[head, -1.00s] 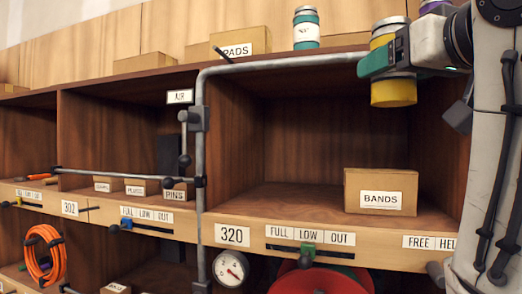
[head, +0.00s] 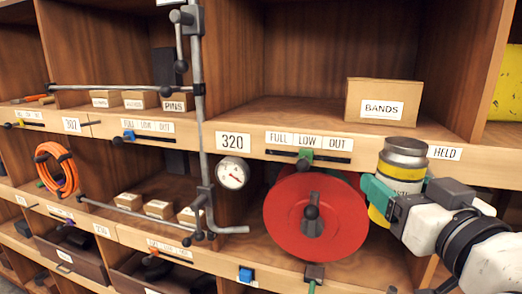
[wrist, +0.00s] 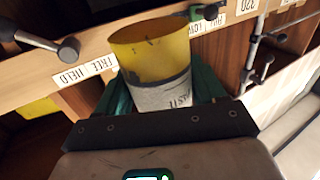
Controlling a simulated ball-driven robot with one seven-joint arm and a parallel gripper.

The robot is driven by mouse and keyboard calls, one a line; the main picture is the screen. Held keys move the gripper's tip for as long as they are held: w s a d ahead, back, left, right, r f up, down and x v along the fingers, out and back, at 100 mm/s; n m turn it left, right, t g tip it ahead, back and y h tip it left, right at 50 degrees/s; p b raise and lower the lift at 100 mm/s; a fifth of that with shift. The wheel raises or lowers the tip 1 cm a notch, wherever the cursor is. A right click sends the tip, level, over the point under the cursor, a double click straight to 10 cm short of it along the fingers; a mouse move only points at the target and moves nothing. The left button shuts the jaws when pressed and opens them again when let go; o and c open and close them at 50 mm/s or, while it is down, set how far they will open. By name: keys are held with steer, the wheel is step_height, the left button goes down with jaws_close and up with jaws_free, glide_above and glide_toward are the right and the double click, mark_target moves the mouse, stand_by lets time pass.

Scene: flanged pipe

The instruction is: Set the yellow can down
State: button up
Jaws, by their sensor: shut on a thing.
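The yellow can (head: 402,171) is upright or nearly so at the right of the head view, with a grey metal top and a yellow lower part. My gripper (head: 392,189) is shut on it, green fingers around its middle. In the wrist view the can (wrist: 157,52) shows its yellow end and a grey-white label between the green fingers of my gripper (wrist: 160,92). The can is held in front of the shelf edge, just below and left of the HELD label (head: 444,153). No support shows under it; its underside is partly hidden by my gripper.
A red reel (head: 285,225) stands left of the can in the lower bay. The BANDS box (head: 362,101) sits on the shelf above, with bare shelf to its left. A vertical grey pipe (head: 201,120) and a gauge (head: 233,173) are further left. A green slider knob (head: 305,157) sticks out.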

steer(key=s+f+h+b, duration=0.1)
steer(key=s+f, duration=0.3)
steer(key=f, duration=2.4)
steer(key=s+f+m+h+b, duration=0.1)
steer(key=s+f+b, duration=0.2)
steer(key=f, duration=2.5)
steer(key=shift+s+f+m+h+b, duration=0.3)
steer(key=shift+s+b, duration=0.1)
steer(key=shift+b, duration=0.3)
steer(key=shift+r, duration=0.1)
